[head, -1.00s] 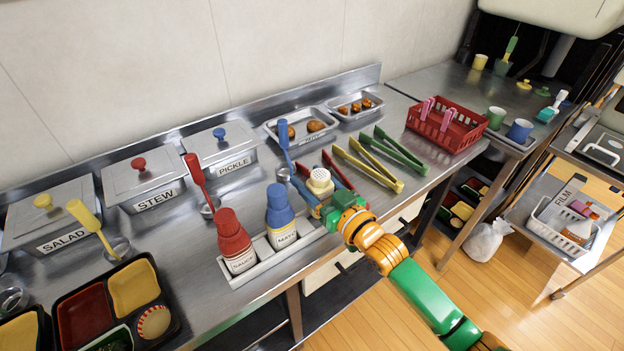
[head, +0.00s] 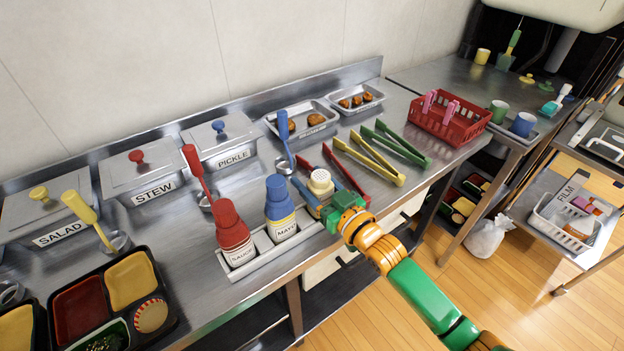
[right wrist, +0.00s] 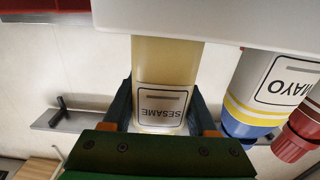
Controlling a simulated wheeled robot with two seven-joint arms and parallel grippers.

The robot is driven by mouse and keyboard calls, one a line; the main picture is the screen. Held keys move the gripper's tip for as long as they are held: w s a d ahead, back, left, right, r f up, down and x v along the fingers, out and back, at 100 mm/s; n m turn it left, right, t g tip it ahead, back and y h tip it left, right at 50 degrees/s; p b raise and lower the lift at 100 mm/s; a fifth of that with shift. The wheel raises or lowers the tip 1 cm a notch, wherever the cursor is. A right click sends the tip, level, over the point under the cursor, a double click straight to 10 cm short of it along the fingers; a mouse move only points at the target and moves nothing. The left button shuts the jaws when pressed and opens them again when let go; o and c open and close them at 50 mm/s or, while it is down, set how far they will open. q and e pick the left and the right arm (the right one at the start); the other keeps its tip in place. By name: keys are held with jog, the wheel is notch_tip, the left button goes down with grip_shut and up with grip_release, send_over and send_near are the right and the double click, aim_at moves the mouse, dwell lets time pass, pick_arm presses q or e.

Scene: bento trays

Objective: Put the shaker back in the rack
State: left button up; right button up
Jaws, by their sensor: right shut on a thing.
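The sesame shaker (head: 320,182) has a cream, dotted cap and stands roughly upright at the right end of the white rack (head: 311,229). My right gripper (head: 331,207) is shut on it from the front right. In the right wrist view the shaker's pale body and SESAME label (right wrist: 160,105) show upside down between the two dark fingers (right wrist: 162,112). The rack (right wrist: 215,22) covers the shaker's lower end there, so I cannot tell whether it rests on the rack's floor. My left gripper is not in view.
The blue-capped MAYO bottle (head: 281,210) and red SAUCE bottle (head: 233,235) stand in the rack left of the shaker. A red basket (head: 450,118) is further right.

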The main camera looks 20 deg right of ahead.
aim_at(327, 203)
jog(key=shift+f, duration=0.2)
jog(key=shift+f+b, duration=0.7)
jog(key=shift+f, duration=0.05)
jog(key=o, duration=0.7)
jog(key=v, duration=0.7)
jog(key=shift+s+r, duration=0.1)
